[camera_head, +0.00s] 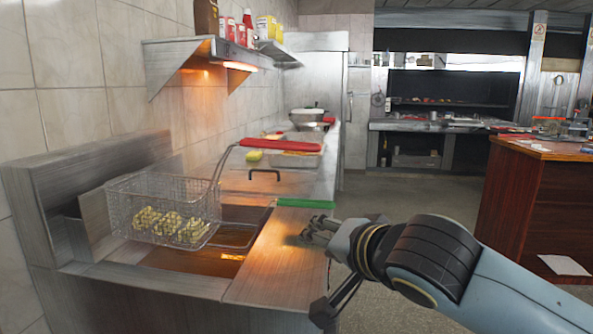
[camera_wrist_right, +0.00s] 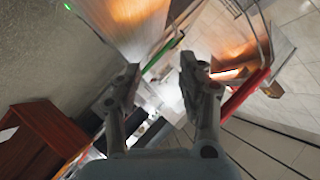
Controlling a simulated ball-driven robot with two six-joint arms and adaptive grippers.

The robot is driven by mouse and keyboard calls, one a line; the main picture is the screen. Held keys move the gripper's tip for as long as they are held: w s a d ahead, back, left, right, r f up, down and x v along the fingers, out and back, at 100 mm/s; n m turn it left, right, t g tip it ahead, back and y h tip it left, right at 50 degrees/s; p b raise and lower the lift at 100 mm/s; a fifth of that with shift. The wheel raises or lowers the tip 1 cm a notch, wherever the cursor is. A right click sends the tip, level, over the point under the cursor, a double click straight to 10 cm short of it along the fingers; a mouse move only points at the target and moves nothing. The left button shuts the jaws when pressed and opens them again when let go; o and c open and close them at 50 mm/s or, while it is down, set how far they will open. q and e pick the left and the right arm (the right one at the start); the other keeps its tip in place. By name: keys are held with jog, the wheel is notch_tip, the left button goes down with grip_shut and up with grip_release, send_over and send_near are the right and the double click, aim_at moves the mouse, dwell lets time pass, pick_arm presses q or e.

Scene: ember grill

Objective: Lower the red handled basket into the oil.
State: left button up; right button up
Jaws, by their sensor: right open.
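The red handled basket (camera_head: 160,207) is a wire mesh basket holding several pale yellow-green pieces of food. It hangs above the fryer oil (camera_head: 190,262), at the left of the head view. Its red handle (camera_head: 280,145) reaches to the right, above the counter. The handle also shows in the right wrist view (camera_wrist_right: 246,94), right of the fingers. My right gripper (camera_head: 318,230) is open and empty, by the fryer's right edge, lower than the red handle and apart from it. Its two fingers show spread in the wrist view (camera_wrist_right: 157,76). My left gripper is out of view.
A green handle (camera_head: 303,203) lies low near my right gripper, with a wire frame (camera_head: 235,235) beside it over the fryer. A shelf with bottles (camera_head: 215,45) is on the wall. A red-brown counter (camera_head: 535,200) stands right; floor between is clear.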

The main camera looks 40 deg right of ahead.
aim_at(266, 145)
jog(key=w+a+r+m+t+y, duration=0.1)
jog(key=w+r+m+t, duration=0.15)
jog(key=r, duration=0.35)
jog(key=w+r+m+t+y, duration=0.1)
jog(key=w+r+m+t, duration=0.2)
jog(key=r, duration=0.4)
jog(key=shift+m, duration=0.35)
jog(key=w, duration=0.3)
jog(key=w+p, duration=0.1)
jog(key=w, duration=0.6)
jog(key=shift+d+r+p, duration=0.1)
jog(key=shift+d+p, duration=0.2)
grip_shut()
jog(key=shift+r, duration=0.1)
